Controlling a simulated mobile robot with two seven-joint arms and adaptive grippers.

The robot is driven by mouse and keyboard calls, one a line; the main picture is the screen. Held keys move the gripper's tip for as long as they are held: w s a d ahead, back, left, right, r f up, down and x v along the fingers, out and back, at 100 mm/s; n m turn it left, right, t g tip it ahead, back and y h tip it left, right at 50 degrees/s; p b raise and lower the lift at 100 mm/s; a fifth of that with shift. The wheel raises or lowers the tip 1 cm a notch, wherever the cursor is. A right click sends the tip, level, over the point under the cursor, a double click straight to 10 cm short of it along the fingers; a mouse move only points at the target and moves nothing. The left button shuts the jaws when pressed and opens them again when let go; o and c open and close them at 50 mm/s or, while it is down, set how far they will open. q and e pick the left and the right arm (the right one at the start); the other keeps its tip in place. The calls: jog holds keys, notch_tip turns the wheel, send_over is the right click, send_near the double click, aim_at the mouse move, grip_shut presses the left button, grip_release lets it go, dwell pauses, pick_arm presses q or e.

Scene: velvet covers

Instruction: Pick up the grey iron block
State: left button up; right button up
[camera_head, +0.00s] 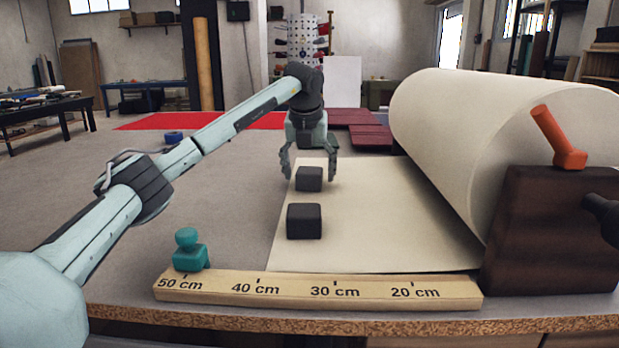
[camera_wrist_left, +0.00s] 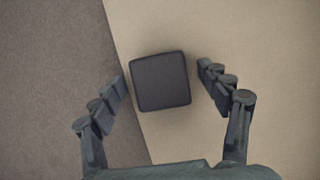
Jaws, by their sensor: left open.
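Two dark grey blocks rest on the cream sheet in the head view. The farther block (camera_head: 309,179) lies below and between the fingers of my left gripper (camera_head: 310,175). The nearer block (camera_head: 304,221) sits closer to the table's front edge. The pictures do not tell which one is iron. In the left wrist view one dark block (camera_wrist_left: 160,81) sits between the open fingers of my left gripper (camera_wrist_left: 162,82), with gaps on both sides. My left gripper is open and holds nothing. My right gripper is not in view.
A wooden ruler (camera_head: 320,290) lies along the front edge. A teal knobbed piece (camera_head: 189,251) stands behind its left end. The left of the table is mostly clear.

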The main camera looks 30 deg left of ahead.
pick_arm(q)
jog(key=shift+w+f, duration=0.1)
jog(key=shift+f, duration=0.1)
grip_shut()
jog(key=shift+r, duration=0.15)
dwell(0.4)
